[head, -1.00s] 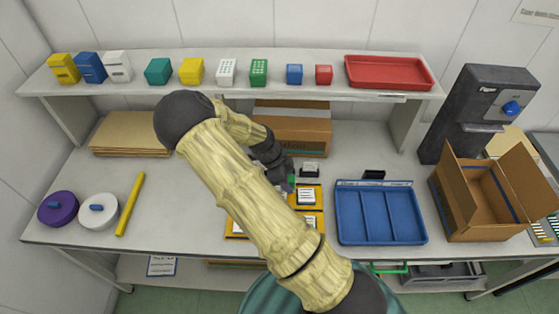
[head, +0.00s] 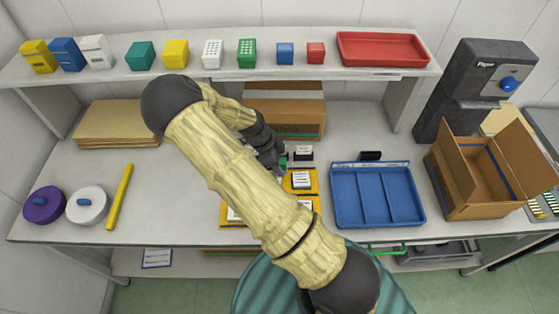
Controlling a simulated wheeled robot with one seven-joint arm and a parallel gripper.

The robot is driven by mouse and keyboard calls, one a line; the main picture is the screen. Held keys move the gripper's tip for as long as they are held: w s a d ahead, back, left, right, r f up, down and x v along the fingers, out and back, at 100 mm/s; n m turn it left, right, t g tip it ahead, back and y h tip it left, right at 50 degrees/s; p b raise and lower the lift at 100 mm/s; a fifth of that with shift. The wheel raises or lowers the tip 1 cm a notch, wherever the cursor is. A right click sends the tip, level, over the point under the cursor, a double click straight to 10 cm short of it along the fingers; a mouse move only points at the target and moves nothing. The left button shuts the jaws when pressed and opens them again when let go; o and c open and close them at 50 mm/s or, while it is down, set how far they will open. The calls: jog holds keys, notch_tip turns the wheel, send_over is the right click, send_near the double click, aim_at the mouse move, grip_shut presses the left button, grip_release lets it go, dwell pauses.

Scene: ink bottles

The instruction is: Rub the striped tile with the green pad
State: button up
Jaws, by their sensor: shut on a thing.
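My gripper (head: 280,165) is at the mid-table, just beyond the left part of the yellow tray, and mostly hidden behind my forearm. It is shut on a small green thing (head: 284,161), likely the green pad, of which only a sliver shows. The yellow tray (head: 314,190) holds white tiles (head: 301,180) with dark marks. My arm covers much of this tray, and I cannot make out which tile is striped. I cannot tell whether the green thing touches a tile.
A blue three-part tray (head: 378,195) and an open cardboard box (head: 478,185) stand to the right. A small black-and-white block (head: 303,152) is close beside my gripper. Purple (head: 44,205) and white (head: 87,206) round lids and a yellow bar (head: 119,197) lie left. A shelf (head: 220,79) spans the back.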

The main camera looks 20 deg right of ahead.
notch_tip(320, 180, down, 5)
jog(key=b, duration=0.3)
jog(key=shift+a+f+b, duration=0.1)
jog(key=shift+b, duration=0.25)
jog(key=shift+a+f, duration=0.15)
jog(key=shift+w+a, duration=0.1)
jog(key=shift+a, duration=0.2)
jog(key=shift+c, duration=0.4)
jog(key=shift+w+a, duration=0.2)
jog(key=shift+a, duration=0.25)
jog(key=shift+w+a, duration=0.4)
jog(key=shift+a, duration=0.15)
jog(key=shift+w+a, duration=0.15)
jog(key=shift+a, duration=0.3)
jog(key=shift+d, duration=0.15)
jog(key=shift+s+d, duration=0.35)
jog(key=shift+d, duration=0.35)
jog(key=shift+s+d, duration=0.3)
jog(key=shift+d, duration=0.35)
jog(key=r, duration=0.1)
jog(key=p, duration=0.1)
jog(key=d+r, duration=0.1)
jog(key=shift+s+r, duration=0.3)
jog(key=shift+a+r+p, duration=0.15)
jog(key=shift+r+p, duration=0.5)
jog(key=shift+p, duration=0.25)
jog(key=r+p, duration=0.3)
jog(key=r, duration=0.1)
jog(key=shift+w, duration=0.2)
jog(key=shift+s, duration=0.1)
